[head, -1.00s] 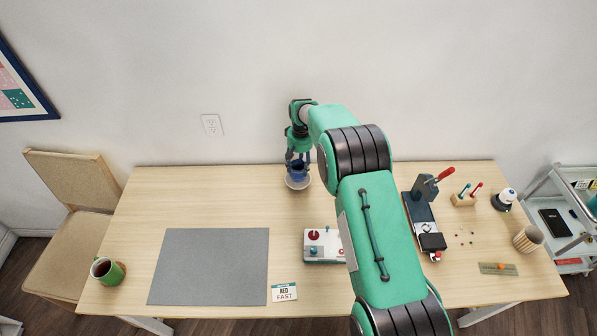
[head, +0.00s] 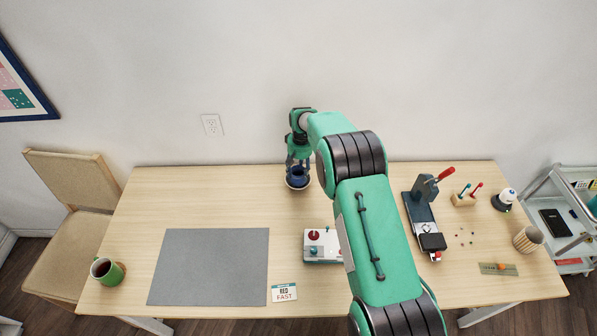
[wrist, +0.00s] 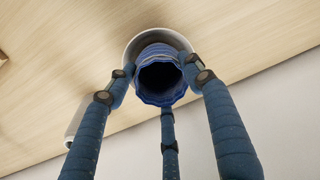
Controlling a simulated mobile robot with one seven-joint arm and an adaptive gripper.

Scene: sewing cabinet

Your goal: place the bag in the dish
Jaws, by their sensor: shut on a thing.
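The blue bag (head: 299,173) is held between the fingers of my gripper (head: 298,166) at the back middle of the table. In the wrist view the bag (wrist: 161,77) has an open, dark mouth facing the camera, and my gripper's fingers (wrist: 160,85) close around it. The white dish (head: 297,185) is directly below the bag. In the wrist view its pale rim (wrist: 133,45) shows around the far side of the bag. I cannot tell whether the bag's bottom touches the dish.
A grey mat (head: 210,266), a control box (head: 322,252) with a red knob and a RED FAST card (head: 285,292) lie in front. A dark press (head: 424,215) with a red handle stands right. A green mug (head: 107,271) is at the left edge. The table's back left is clear.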

